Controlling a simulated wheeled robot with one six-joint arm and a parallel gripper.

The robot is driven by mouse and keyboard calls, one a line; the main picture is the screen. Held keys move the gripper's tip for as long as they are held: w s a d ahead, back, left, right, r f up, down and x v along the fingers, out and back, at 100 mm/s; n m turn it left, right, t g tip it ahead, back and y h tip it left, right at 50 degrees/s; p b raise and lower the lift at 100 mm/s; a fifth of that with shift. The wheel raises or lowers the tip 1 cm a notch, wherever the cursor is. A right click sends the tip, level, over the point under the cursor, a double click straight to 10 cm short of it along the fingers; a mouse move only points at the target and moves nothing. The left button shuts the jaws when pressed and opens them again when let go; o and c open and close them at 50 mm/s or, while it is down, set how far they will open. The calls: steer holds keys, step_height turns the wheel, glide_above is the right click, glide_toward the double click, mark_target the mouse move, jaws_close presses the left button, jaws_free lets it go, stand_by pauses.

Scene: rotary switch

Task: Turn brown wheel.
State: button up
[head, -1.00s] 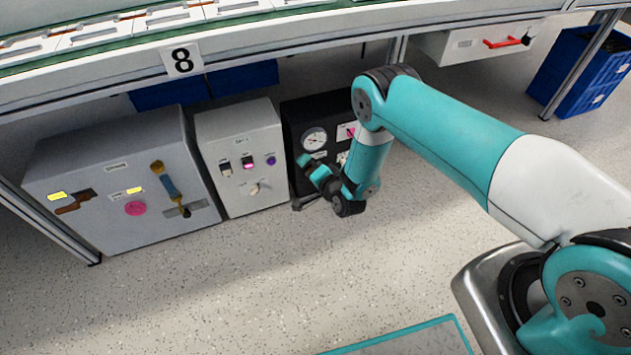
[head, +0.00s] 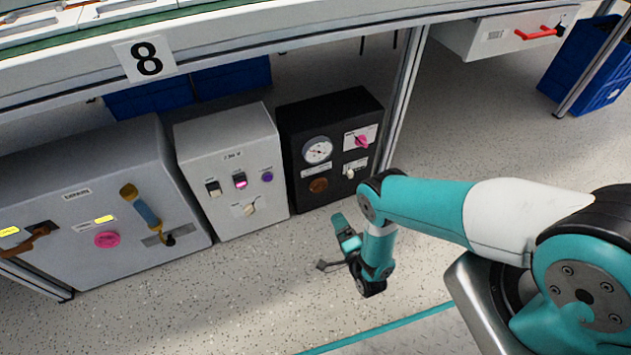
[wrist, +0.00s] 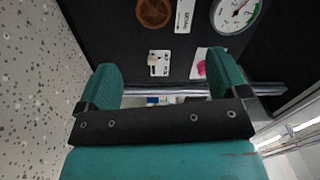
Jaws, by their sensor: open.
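The brown wheel (head: 318,185) is a small round knob low on the left of the black box's front (head: 292,128), below the gauge. It also shows at the top of the wrist view (wrist: 154,13), upright to the camera and unobstructed. My gripper (head: 328,243) is in front of the black box and apart from it, over the floor. In the wrist view its two teal fingers (wrist: 162,88) are spread with nothing between them. The wheel lies beyond the fingertips, near the top edge of that view.
On the black box, a gauge (head: 317,150), a pink knob (head: 361,141) and a white switch (head: 350,174) sit around the wheel. A grey box (head: 232,170) stands left of it. A table leg (head: 403,100) stands to its right. The floor in front is clear.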

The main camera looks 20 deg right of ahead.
mark_target(319, 187)
steer(key=w+b, duration=0.2)
steer(key=w, duration=0.2)
steer(key=w+f+b, duration=0.1)
steer(key=w+b, duration=0.2)
steer(key=w, duration=0.2)
steer(key=w+a+b, duration=0.1)
steer(key=w+b, duration=0.2)
steer(key=w, duration=0.2)
steer(key=shift+a+f, duration=0.1)
steer(key=shift+f, duration=0.2)
steer(key=shift+w+a+b, duration=0.1)
steer(key=shift+w+b, duration=0.6)
steer(key=shift+b, duration=0.15)
steer(key=shift+w+r+b, duration=0.35)
steer(key=shift+w+b, duration=0.1)
steer(key=shift+w, duration=0.05)
steer(key=c, duration=0.9)
